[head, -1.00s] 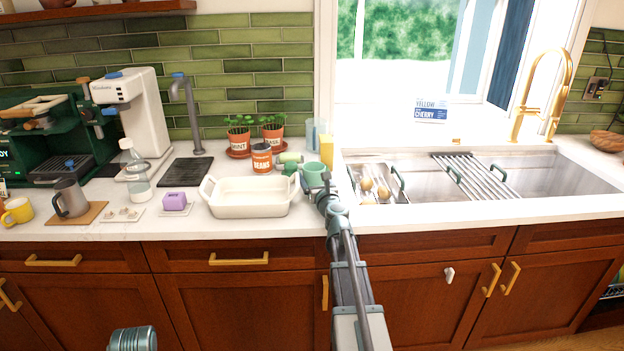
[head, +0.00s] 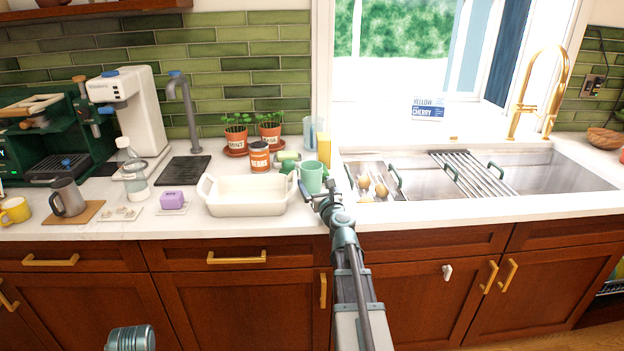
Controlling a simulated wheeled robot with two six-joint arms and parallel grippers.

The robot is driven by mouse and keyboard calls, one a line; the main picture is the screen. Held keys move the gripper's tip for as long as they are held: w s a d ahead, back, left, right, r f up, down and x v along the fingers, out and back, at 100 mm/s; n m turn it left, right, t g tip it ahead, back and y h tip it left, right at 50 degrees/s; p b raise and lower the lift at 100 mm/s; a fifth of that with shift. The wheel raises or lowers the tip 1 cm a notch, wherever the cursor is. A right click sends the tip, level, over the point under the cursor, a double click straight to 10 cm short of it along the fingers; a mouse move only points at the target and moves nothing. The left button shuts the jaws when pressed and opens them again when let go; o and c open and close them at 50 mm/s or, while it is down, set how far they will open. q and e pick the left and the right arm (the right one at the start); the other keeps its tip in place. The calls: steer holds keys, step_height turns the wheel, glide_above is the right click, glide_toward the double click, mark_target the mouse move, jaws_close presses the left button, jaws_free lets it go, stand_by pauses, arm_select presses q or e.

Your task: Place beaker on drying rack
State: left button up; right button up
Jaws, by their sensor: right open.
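A pale green cup-like beaker (head: 312,177) stands upright on the counter, right of the white baking dish and left of the sink. My right gripper (head: 318,199) is open just in front of the beaker, low near the counter; whether it touches the beaker cannot be told. The drying rack (head: 474,174), a set of metal bars with green handles, lies across the middle of the sink. Only a rounded teal part of my left arm shows at the bottom left; its gripper is out of view.
A white baking dish (head: 246,206) stands close on the left. Behind the beaker are a beans can (head: 259,158), a yellow item (head: 324,150) and a bluish clear tumbler (head: 309,128). A metal tray (head: 351,171) with egg-like items sits at the sink's left end.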

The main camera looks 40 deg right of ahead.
steer(key=v, duration=0.6)
steer(key=shift+s+a, duration=0.15)
steer(key=shift+s, duration=0.2)
